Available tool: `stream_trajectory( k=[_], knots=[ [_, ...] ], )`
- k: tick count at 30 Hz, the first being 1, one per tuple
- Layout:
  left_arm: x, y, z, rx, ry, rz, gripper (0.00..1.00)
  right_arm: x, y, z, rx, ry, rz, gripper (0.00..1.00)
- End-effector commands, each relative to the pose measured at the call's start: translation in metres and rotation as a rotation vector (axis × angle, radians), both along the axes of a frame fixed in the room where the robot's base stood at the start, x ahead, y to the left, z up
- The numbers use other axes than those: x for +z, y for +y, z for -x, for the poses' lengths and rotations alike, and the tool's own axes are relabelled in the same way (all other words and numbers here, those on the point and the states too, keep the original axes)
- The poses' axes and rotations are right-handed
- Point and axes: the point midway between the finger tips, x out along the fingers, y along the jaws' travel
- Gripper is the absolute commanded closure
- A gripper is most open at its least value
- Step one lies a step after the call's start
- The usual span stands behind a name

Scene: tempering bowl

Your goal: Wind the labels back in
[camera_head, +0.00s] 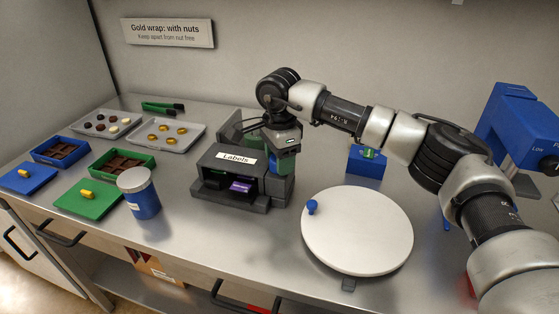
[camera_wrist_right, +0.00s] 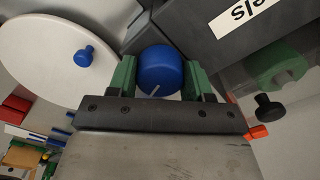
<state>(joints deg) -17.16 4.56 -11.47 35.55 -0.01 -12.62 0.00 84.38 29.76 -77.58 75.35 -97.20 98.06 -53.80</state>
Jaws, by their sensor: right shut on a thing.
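The label dispenser (camera_head: 256,198) is a dark grey box on the steel counter with a white "Labels" sign (camera_head: 236,157) on its front. A purple piece (camera_head: 240,187) shows in its front opening, with some green beside it; I cannot tell how far any label sticks out. My right gripper (camera_head: 281,163) reaches down at the dispenser's right side. In the wrist view its green fingers (camera_wrist_right: 160,78) are shut around a blue knob (camera_wrist_right: 157,68) with a white line on its face. The dispenser's dark side (camera_wrist_right: 215,35) lies beside it. My left gripper is out of view.
A white round turntable (camera_head: 358,235) with a small blue knob stands right of the dispenser. A blue block (camera_head: 367,160) is behind it. A blue machine (camera_head: 520,125) stands far right.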

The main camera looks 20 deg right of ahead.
Motion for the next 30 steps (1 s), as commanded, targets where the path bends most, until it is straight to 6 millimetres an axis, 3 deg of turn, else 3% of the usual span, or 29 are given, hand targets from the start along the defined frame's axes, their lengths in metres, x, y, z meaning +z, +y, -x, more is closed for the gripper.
stream_trajectory(
  k=[30],
  knots=[
    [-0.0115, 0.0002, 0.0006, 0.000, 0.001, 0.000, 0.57, 0.0023, -0.0003, -0.0011, 0.918, -0.006, 0.000, 0.73]
  ],
)
